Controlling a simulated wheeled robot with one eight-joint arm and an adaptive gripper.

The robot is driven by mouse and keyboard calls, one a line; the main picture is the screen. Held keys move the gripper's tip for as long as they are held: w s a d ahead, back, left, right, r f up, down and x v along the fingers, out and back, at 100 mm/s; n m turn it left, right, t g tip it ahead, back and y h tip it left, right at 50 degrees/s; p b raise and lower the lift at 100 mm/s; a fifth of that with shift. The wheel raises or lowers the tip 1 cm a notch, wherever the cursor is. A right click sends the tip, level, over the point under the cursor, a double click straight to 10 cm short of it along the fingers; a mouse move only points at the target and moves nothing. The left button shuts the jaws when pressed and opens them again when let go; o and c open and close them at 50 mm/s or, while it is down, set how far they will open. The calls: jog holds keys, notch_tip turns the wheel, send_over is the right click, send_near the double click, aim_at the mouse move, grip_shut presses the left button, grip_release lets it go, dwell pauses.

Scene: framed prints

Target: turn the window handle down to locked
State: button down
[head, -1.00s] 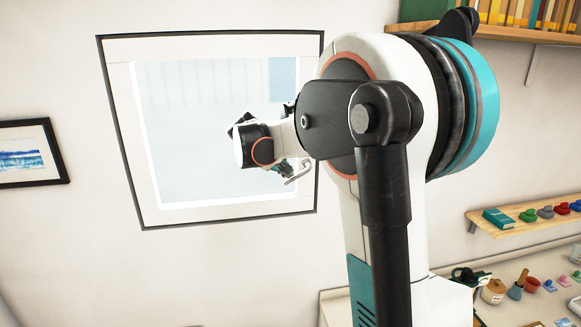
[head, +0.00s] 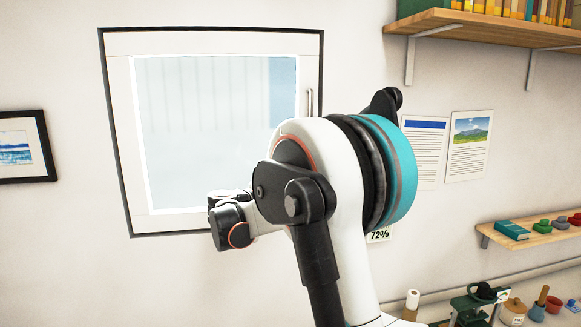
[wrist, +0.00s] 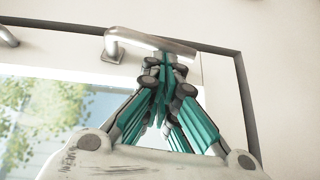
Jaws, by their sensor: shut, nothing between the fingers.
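The silver window handle (wrist: 150,40) shows in the wrist view, on the white sash rail. In the head view the handle and my fingers are hidden behind my arm. The window (head: 120,130) fills the middle left there.
A second metal bar (head: 310,103) stands upright on the sash's right side. A framed seascape (head: 17,148) hangs at left. Pinned sheets (head: 468,146), an upper book shelf (head: 480,31) and a lower shelf (head: 540,236) are at right. The wall below the window looks clear.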

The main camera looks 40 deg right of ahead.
jog(key=shift+s+d+f+b, duration=0.2)
jog(key=shift+d+f+b, duration=0.15)
jog(key=shift+d+b, duration=0.1)
dwell(0.6)
